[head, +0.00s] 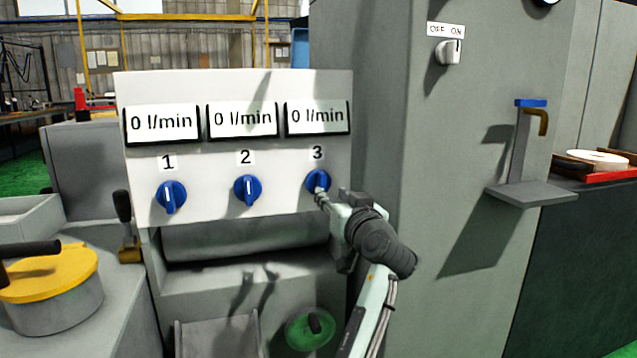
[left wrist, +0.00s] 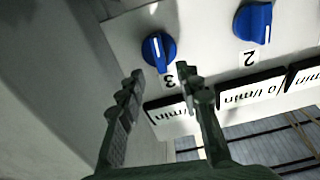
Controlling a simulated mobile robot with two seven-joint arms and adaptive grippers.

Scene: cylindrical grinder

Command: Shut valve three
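Valve three is a round blue knob (head: 316,180) under the label 3 on the white panel (head: 215,90). Its display reads 0 l/min. My left gripper (head: 321,193) is right at the knob in the head view and hides part of its lower side. In the left wrist view the picture is turned over, and the knob (left wrist: 158,50) lies just beyond the fingertips, its white mark nearly upright. The left gripper (left wrist: 161,72) is open, with one finger to each side; I cannot tell if either touches the knob. My right gripper is in neither view.
Blue knobs one (head: 171,197) and two (head: 247,190) sit to the left, their displays also at 0 l/min. A grey cabinet (head: 385,110) with an OFF/ON switch (head: 448,52) stands close on the right. A green knob (head: 310,330) is below the panel.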

